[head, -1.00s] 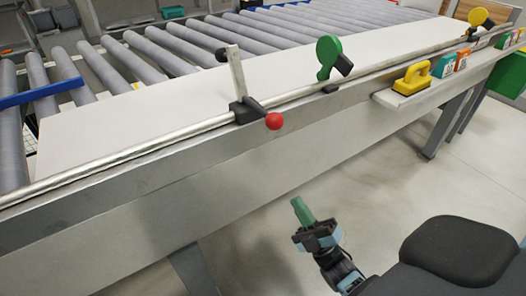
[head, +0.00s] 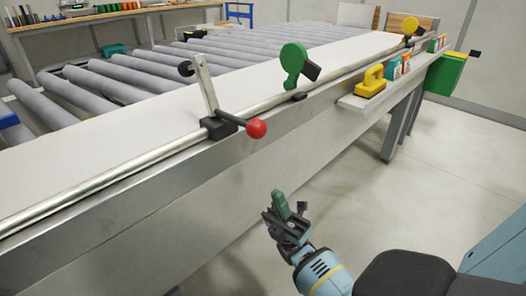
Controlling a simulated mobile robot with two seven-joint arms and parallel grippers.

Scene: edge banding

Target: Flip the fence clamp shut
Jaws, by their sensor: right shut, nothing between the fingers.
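The fence clamp sits on the round metal rail along the table's front edge. Its black base (head: 219,128) grips the rail, its pale metal arm (head: 206,88) stands up tilted slightly left with a black tip, and its lever with a red ball knob (head: 257,128) sticks out over the front edge. My right gripper (head: 280,203), with green fingers, is shut and empty. It is in front of the table, below and slightly right of the red knob, and apart from it. My left gripper is not in view.
A green round-headed piece (head: 294,63) and a yellow one (head: 409,26) stand farther along the rail (head: 110,176). A side shelf (head: 357,103) holds a yellow-handled tool (head: 371,82) and small boxes. A white panel (head: 140,125) lies behind the rail. The floor to the right is clear.

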